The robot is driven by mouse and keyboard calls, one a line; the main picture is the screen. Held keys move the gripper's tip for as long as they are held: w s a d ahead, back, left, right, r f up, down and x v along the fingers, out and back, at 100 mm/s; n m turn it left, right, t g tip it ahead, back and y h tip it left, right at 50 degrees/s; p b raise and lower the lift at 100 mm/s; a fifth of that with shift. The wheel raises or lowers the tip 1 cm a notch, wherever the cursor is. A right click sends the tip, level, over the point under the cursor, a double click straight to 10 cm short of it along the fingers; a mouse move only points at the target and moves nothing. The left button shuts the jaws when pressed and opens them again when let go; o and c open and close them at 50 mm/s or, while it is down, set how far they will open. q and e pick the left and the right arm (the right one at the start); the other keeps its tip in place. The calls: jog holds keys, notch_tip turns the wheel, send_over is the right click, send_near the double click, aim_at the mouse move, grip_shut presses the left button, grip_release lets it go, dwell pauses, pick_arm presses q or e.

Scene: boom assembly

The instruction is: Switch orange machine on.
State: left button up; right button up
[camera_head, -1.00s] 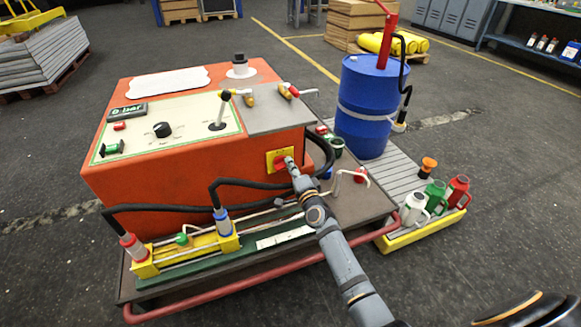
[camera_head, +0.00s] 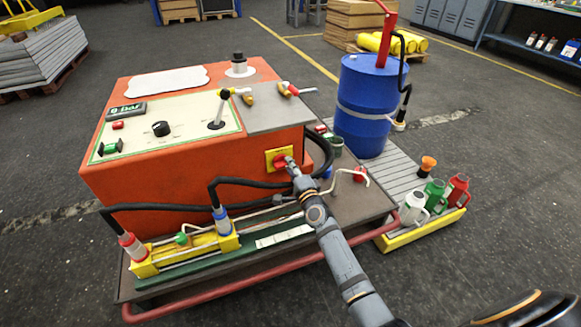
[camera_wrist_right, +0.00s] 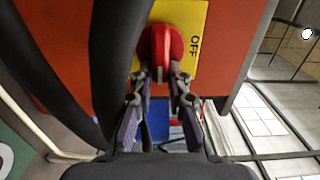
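The orange machine (camera_head: 200,173) stands on a cart in the head view. A yellow plate (camera_head: 270,154) with a red rotary switch (camera_head: 279,161) is at the right end of its front face. My right gripper (camera_head: 289,164) is at this switch. In the right wrist view the red knob (camera_wrist_right: 160,48) sits on the yellow plate (camera_wrist_right: 196,14), with "OFF" printed beside it. My right gripper's fingertips (camera_wrist_right: 161,76) are on both sides of the knob's near end and appear closed on it. My left gripper is not in view.
Black hoses (camera_head: 262,184) run along the machine front, close to the right gripper. A yellow cylinder unit (camera_head: 190,250) lies on the cart. A blue drum (camera_head: 365,95) stands right of the machine. A yellow-edged tray (camera_head: 425,230) holds several containers.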

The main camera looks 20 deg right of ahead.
jog(key=o, duration=0.4)
jog(key=shift+o, duration=0.2)
jog(key=shift+s, duration=0.15)
jog(key=s, duration=1.1)
jog(key=shift+s+d, duration=0.25)
jog(key=shift+s, duration=0.1)
